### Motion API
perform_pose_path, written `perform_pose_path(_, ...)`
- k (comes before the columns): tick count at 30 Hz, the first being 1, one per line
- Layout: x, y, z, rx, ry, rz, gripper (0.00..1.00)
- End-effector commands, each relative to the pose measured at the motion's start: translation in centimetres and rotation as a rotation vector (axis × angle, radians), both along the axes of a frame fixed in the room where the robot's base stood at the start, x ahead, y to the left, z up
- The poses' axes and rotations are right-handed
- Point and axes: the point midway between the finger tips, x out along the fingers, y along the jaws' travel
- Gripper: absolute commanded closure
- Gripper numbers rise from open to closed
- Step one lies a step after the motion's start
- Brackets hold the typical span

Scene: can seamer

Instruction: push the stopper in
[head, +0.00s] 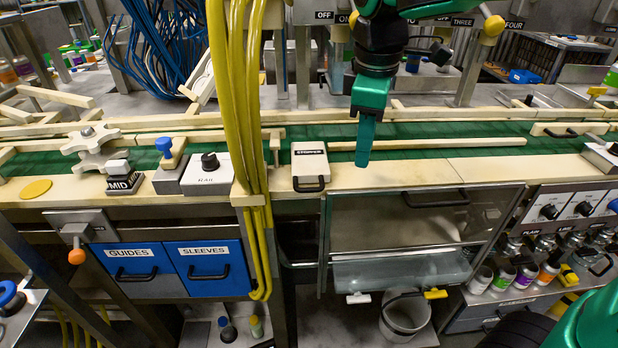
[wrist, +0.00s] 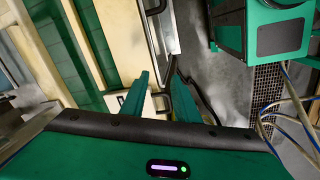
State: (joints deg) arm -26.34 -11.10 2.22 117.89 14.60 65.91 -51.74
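The stopper (head: 310,166) is a small cream block with a black-lettered label on top and a black handle on its front. In the head view it sits at the front edge of the conveyor, its front end jutting slightly over the edge. My gripper (head: 366,145) points down to the right of the stopper, apart from it in that view. In the wrist view my gripper (wrist: 168,84) has its two green fingers spread with a gap between them. A cream block with a black handle (wrist: 163,103), likely the stopper, is partly hidden behind the left finger.
Thick yellow hoses (head: 243,120) hang left of the stopper. A cream rail (head: 430,143) runs along the green belt behind. A clear-fronted cabinet (head: 400,222) is below the front ledge. A white knob box (head: 208,174) stands further left. The ledge right of the stopper is clear.

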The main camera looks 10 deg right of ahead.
Motion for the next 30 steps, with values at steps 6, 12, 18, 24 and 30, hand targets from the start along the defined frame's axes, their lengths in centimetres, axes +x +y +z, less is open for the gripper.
perform_pose_path(6, -0.1, 8.3, 1.7, -0.017, -0.014, 0.334, 0.72)
perform_pose_path(12, -0.2, 10.0, 1.5, -0.022, -0.017, 0.408, 0.72)
perform_pose_path(18, 0.2, 9.9, -1.4, -0.023, -0.014, 0.405, 0.72)
perform_pose_path(24, 0.8, 9.8, -4.9, -0.023, -0.014, 0.403, 0.72)
perform_pose_path(30, 1.3, 9.8, -7.5, -0.021, -0.015, 0.403, 0.72)
